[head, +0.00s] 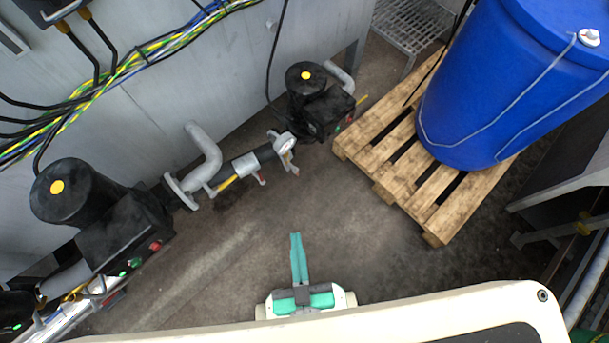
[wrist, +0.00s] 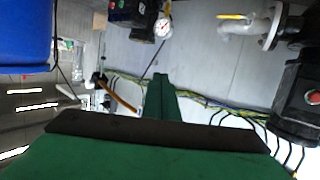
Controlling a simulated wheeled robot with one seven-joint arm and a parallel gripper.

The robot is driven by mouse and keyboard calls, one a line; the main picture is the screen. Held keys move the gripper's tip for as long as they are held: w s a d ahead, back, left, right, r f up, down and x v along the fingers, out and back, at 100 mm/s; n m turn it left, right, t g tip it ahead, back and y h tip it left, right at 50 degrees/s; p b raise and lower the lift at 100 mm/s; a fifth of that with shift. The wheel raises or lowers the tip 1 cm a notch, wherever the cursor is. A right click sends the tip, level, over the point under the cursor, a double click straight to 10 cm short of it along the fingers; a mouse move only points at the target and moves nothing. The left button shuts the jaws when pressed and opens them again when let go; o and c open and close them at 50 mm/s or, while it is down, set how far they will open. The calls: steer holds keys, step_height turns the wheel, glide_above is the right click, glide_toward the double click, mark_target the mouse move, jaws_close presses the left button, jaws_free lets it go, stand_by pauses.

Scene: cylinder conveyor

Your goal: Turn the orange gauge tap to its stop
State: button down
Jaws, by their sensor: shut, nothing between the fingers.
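My gripper (head: 296,238) is shut and empty, its teal fingers together over bare floor. In the wrist view its green fingers (wrist: 161,78) point up the picture toward the pipework. A round white-faced gauge (head: 285,143) sits on the grey pipe near the wall, beyond my fingertips and apart from them. It also shows in the wrist view (wrist: 163,27), above the fingertips. A small reddish lever (head: 295,171) lies just below the gauge in the head view. It may be the orange gauge tap; its colour and angle are too small to tell.
Black pump motors (head: 70,190) (head: 305,77) stand along the wall. Yellow handles (head: 227,183) and another red lever (head: 262,180) sit on the pipe. A wooden pallet (head: 436,222) with a blue drum (head: 500,80) is at right. The floor between pipe and pallet is clear.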

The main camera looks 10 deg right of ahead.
steer(key=w+f+n+g, duration=0.2)
steer(key=w+f+n, duration=0.15)
steer(key=f, duration=0.25)
steer(key=w+f+n+g, duration=0.1)
steer(key=w+f+n, duration=0.1)
steer(key=f+n, duration=0.35)
steer(key=n+g+h, duration=0.2)
steer(key=n+g, duration=0.4)
steer(key=n, duration=0.5)
glide_toward(297, 172)
steer(key=s+a+f, duration=0.1)
steer(key=s+f, duration=0.1)
steer(key=s, duration=0.5)
steer(key=w+a+n+g+h, duration=0.1)
steer(key=w+a+n+g, duration=0.2)
steer(key=w+a+n, duration=0.3)
steer(key=w+d+f, duration=0.4)
steer(key=d+f, duration=0.2)
steer(key=f, duration=0.1)
steer(key=shift+w+d+f+n, duration=0.25)
steer(key=shift+f+n, duration=0.1)
steer(key=shift+n, duration=0.05)
steer(key=shift+w+a, duration=0.1)
steer(key=shift+w, duration=0.05)
